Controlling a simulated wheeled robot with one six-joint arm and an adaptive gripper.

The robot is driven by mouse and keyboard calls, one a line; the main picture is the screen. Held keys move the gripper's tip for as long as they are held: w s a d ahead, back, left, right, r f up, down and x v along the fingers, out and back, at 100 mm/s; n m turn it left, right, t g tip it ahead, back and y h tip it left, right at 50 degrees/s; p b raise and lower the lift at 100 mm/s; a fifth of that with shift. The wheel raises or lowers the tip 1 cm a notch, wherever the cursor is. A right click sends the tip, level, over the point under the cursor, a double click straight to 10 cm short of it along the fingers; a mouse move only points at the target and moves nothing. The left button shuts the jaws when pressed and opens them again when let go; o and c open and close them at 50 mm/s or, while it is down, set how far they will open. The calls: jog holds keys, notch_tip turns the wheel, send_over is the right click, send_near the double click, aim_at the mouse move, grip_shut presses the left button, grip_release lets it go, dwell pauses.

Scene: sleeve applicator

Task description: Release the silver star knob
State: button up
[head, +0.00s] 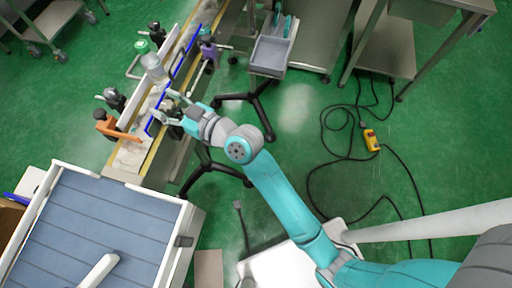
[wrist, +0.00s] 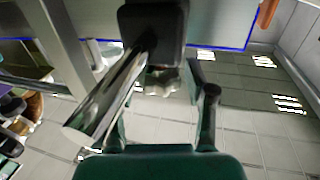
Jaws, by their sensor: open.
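The silver star knob (wrist: 163,82) shows in the wrist view, just below a black clamp block (wrist: 152,28) with a shiny metal rod (wrist: 105,98) slanting to the lower left. My gripper (wrist: 160,92) is open, with one finger on each side of the knob. The right finger stands apart from the knob; the left finger is partly hidden behind the rod, so contact there cannot be told. In the head view my gripper (head: 172,107) is at the near side of the conveyor, and the knob is too small to make out.
The conveyor (head: 130,155) with blue-edged guide rails runs diagonally at the upper left. Black and orange clamps (head: 106,124) and a purple clamp (head: 208,48) stand along it. A blue-slatted table (head: 90,225) is at lower left. Cables and a yellow box (head: 371,140) lie on the floor.

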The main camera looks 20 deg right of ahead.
jog(key=shift+a+m+t+h, duration=0.1)
jog(key=shift+m+t+h, duration=0.8)
jog(key=shift+m+h, duration=0.85)
jog(key=shift+m+t+h, duration=0.9)
jog(key=shift+m+h, duration=0.25)
jog(key=shift+h, duration=1.2)
jog(key=s+d, duration=0.2)
jog(key=s, duration=0.9)
jog(key=s+d+f+n+g, duration=0.2)
jog(key=s+d+f+g, duration=0.1)
jog(key=s+d+f, duration=0.7)
jog(key=shift+s+d+f+y, duration=0.35)
jog(key=shift+s+d, duration=0.85)
jog(key=shift+d, duration=0.7)
jog(key=s+d+r+m+h, duration=0.1)
jog(key=s+d, duration=0.3)
jog(key=s, duration=0.4)
jog(key=s+d+r+m+h, duration=0.2)
jog(key=s+d+r, duration=0.1)
jog(key=s, duration=0.5)
jog(key=shift+s+d+m, duration=0.4)
jog(key=shift+d, duration=0.3)
